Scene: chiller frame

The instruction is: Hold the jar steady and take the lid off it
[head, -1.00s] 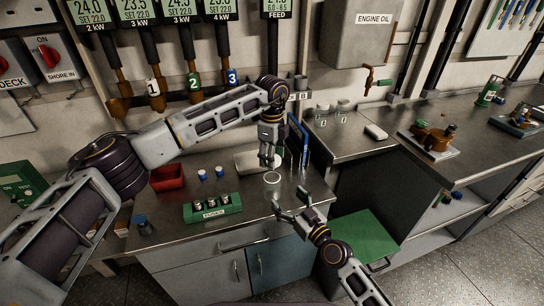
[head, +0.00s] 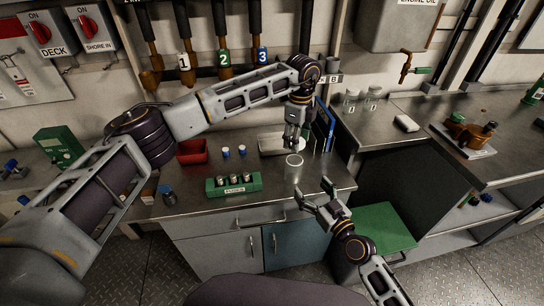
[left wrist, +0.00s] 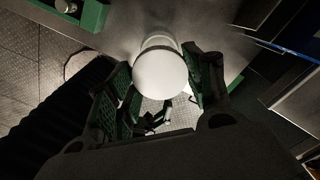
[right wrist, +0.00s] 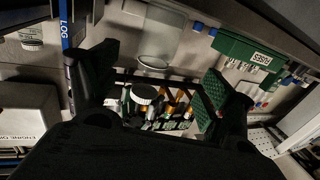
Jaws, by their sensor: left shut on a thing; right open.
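A clear glass jar (head: 294,167) stands on the metal counter, and its rim appears open. In the right wrist view, which is upside down, the jar (right wrist: 160,34) shows beyond my fingers. My left gripper (head: 292,146) points down above the jar. In the left wrist view its fingers are shut on a round white lid (left wrist: 160,73). The lid also shows in the right wrist view (right wrist: 145,92), apart from the jar's rim. My right gripper (head: 316,192) is open and empty on the near side of the jar, not touching it.
A green fuse holder (head: 234,185) and a red bin (head: 193,151) are to the left. A pale tray (head: 272,145) and blue binders (head: 326,127) stand close behind. Glass jars (head: 351,99) are at the back right. A green-topped box (head: 380,228) is at the lower right.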

